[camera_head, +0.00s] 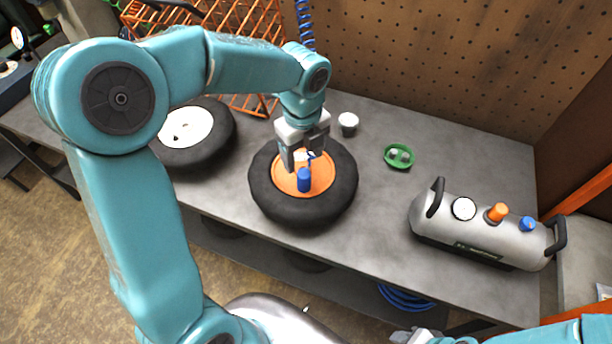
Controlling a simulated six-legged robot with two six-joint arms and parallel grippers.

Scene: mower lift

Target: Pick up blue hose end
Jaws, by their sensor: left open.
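My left gripper (305,158) is open, pointing down over the orange hub of a black wheel (263,195). A blue cylinder (304,181) stands upright on the hub, just in front of the fingers. A small blue and white piece shows between the fingertips; I cannot tell if they touch it. I cannot tell for sure which blue part is the hose end. A blue coiled hose (304,25) hangs at the back by the pegboard. My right gripper (410,337) shows only in part at the bottom edge.
A silver air tank (475,225) with black handles lies at the right of the grey bench. A second wheel (215,115) and an orange wire basket (250,45) are at left.

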